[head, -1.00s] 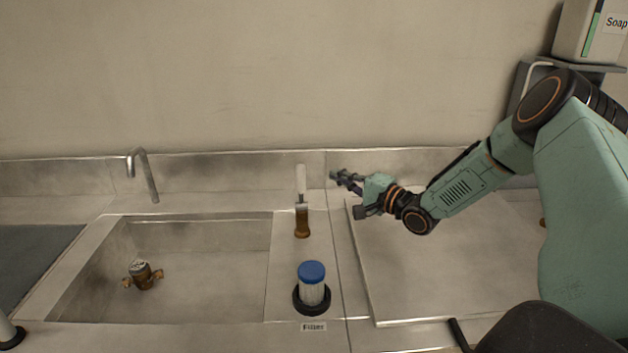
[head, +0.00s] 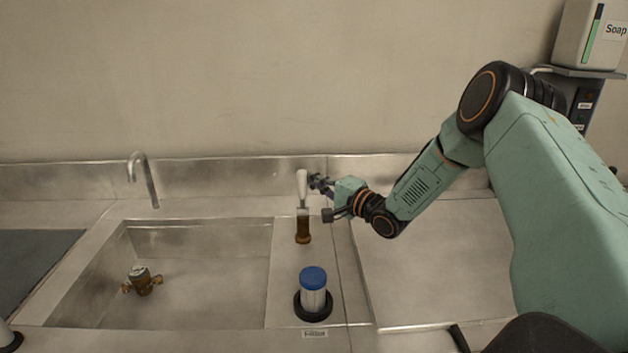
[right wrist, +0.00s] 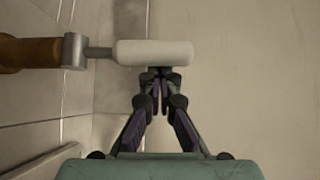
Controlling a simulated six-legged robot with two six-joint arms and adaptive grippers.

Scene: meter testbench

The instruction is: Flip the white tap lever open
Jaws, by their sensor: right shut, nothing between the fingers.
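The white tap lever (head: 302,184) stands upright on its brass tap body (head: 303,230), on the steel counter right of the sink. In the right wrist view the lever (right wrist: 153,52) lies across the picture, with the brass body (right wrist: 28,54) at the left. My right gripper (head: 314,182) is shut and empty, just right of the lever in the head view. In the right wrist view its fingertips (right wrist: 158,72) are at the lever's side, and they look to be touching or nearly touching it. My left gripper is not in view.
A blue-capped filter (head: 313,289) stands in a black ring in front of the tap. The sink (head: 200,270) at left holds a brass meter (head: 141,280), with a curved spout (head: 144,177) behind. A flat steel panel (head: 440,260) lies clear at right. A soap dispenser (head: 592,38) hangs at upper right.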

